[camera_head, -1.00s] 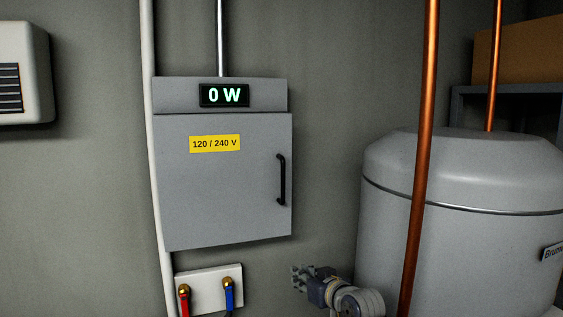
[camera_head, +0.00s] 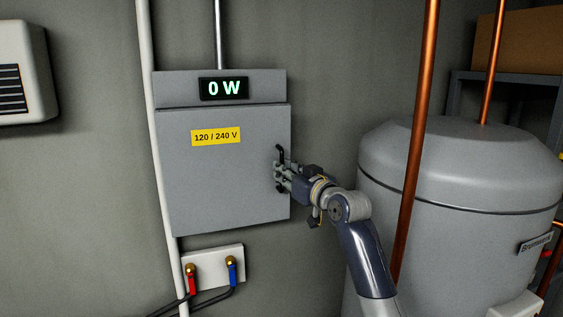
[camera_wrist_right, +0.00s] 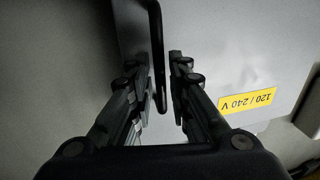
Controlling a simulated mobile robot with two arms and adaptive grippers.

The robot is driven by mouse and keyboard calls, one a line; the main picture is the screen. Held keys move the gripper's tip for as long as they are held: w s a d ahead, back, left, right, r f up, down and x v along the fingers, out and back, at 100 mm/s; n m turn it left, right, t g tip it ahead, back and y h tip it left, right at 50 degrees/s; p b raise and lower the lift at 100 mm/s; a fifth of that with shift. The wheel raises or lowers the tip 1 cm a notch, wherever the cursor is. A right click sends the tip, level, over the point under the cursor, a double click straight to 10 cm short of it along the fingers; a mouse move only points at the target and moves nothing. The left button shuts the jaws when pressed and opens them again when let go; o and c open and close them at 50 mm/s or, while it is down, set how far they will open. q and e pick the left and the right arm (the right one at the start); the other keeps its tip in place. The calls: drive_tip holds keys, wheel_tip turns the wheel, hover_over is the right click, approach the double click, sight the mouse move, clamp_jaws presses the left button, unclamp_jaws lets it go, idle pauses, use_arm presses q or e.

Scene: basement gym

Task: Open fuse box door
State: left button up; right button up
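The grey fuse box door (camera_head: 215,185) appears shut, with a yellow 120 / 240 V label (camera_head: 216,136). It has a black vertical handle (camera_head: 281,153) near its right edge. My right gripper (camera_head: 279,176) is at the lower part of the handle and hides some of it. In the right wrist view, the handle (camera_wrist_right: 157,45) runs between the two fingers (camera_wrist_right: 160,85), with narrow gaps showing beside it. The fingers look open around it, not clamped. The label also shows in that view (camera_wrist_right: 247,102). My left gripper is not in view.
A copper pipe (camera_head: 418,120) and a large grey tank (camera_head: 460,175) stand right of the box, close to my right arm. A white pipe (camera_head: 151,120) runs along the box's left side. A plate with red and blue connectors (camera_head: 213,268) is below.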

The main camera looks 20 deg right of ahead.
drive_tip(key=shift+p+x, duration=0.3)
drive_tip(key=shift+x, duration=0.7)
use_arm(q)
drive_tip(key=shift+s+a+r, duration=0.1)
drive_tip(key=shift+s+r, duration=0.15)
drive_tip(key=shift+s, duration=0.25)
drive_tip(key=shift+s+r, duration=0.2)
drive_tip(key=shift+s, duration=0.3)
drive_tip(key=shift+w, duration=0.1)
use_arm(e)
drive_tip(key=shift+c, duration=0.2)
clamp_jaws()
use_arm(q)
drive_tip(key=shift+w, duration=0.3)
